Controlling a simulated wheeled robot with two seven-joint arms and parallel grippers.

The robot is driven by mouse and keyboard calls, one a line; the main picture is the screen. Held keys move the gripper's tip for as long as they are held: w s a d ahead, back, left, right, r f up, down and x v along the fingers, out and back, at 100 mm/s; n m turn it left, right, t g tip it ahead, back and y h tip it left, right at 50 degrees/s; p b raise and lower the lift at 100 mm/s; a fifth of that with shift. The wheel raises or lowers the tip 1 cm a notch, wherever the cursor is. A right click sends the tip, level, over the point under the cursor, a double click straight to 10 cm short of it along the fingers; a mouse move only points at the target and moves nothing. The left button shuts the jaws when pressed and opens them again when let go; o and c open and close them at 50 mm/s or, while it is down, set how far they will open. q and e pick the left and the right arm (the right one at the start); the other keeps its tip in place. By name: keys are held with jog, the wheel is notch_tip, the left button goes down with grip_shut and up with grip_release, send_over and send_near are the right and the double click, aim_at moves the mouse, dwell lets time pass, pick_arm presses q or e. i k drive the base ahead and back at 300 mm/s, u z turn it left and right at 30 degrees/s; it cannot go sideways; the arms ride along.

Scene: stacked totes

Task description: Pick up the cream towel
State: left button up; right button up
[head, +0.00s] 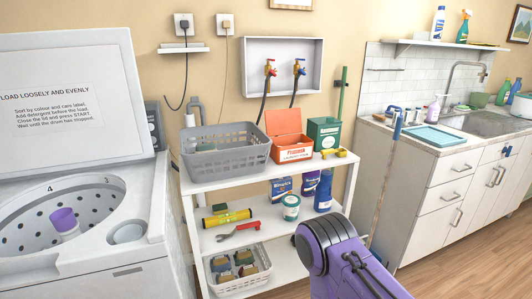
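I cannot make out a cream towel anywhere in the head view. A white basket (240,287) on the bottom shelf holds several small tan and dark block-like items; none is clearly a towel. The open washer drum (92,212) shows only its purple-topped agitator (64,222). A purple and black link of my arm comes in at the bottom right. Neither gripper is in view.
The white shelf unit (262,180) stands between the washer (130,262) and the sink counter (440,150). An orange open box (290,150) and a green box (324,134) share its top. A blue-handled pole (385,195) leans on the counter. Floor shows at right.

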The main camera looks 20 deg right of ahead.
aim_at(206, 147)
jog(key=z, duration=0.35)
jog(key=k, duration=0.6)
jog(key=z, duration=0.6)
jog(key=i, duration=0.45)
jog(key=z, duration=0.7)
jog(key=i, duration=0.8)
jog(key=u, duration=0.6)
jog(key=i, duration=0.6)
jog(key=u, duration=0.7)
